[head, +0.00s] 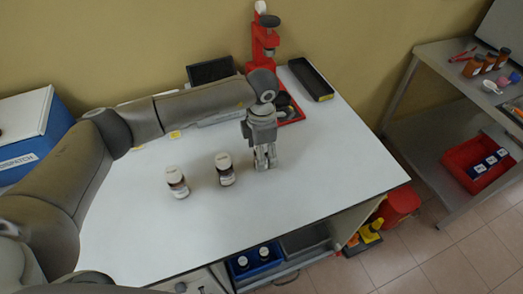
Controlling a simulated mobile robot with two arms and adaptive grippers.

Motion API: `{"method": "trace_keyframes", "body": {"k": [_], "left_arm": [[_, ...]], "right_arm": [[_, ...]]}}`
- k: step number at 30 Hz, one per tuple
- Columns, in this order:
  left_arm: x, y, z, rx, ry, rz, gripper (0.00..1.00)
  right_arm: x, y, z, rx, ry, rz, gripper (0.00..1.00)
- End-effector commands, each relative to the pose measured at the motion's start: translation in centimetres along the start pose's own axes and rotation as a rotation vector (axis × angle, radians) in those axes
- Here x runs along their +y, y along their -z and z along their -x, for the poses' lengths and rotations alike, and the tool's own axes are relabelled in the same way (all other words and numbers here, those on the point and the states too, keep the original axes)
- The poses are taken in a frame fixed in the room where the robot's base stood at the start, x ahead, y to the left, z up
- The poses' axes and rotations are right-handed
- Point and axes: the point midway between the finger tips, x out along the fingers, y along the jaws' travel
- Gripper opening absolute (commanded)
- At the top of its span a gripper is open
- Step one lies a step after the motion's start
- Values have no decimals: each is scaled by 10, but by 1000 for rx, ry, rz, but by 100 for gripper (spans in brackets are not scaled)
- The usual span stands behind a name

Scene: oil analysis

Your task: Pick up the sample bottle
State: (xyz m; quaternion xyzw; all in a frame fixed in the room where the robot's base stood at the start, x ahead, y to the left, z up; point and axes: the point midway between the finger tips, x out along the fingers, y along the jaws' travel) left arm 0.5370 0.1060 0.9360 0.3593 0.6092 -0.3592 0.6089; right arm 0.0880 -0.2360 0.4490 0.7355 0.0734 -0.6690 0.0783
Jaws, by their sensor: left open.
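Two sample bottles with white caps and dark labelled bodies stand upright on the white table: one sample bottle (225,170) nearer my gripper, and another bottle (177,183) to its left and a little nearer the front. My left gripper (265,163) points down over the table, just right of the nearer bottle. It is open, with nothing seen between its fingers, and apart from both bottles. The task does not tell which bottle is meant. My right gripper is not in view.
The white table (330,165) is clear to the right and front. A red press (264,43) and a black tray (311,79) stand at its back. A blue bin (254,262) with bottles sits below the front edge. A side shelf with brown bottles (474,66) is at right.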

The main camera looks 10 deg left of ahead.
Motion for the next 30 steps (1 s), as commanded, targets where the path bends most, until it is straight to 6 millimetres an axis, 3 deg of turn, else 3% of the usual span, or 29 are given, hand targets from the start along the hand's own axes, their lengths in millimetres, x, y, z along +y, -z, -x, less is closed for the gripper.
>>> {"method": "trace_keyframes", "body": {"k": [10,22,30], "left_arm": [[0,0,-10,-1,0,0,68],[0,0,-10,-1,0,0,16],[0,0,-9,-2,-1,0,14]], "right_arm": [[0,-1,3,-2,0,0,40],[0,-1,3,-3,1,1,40],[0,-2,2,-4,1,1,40]]}}
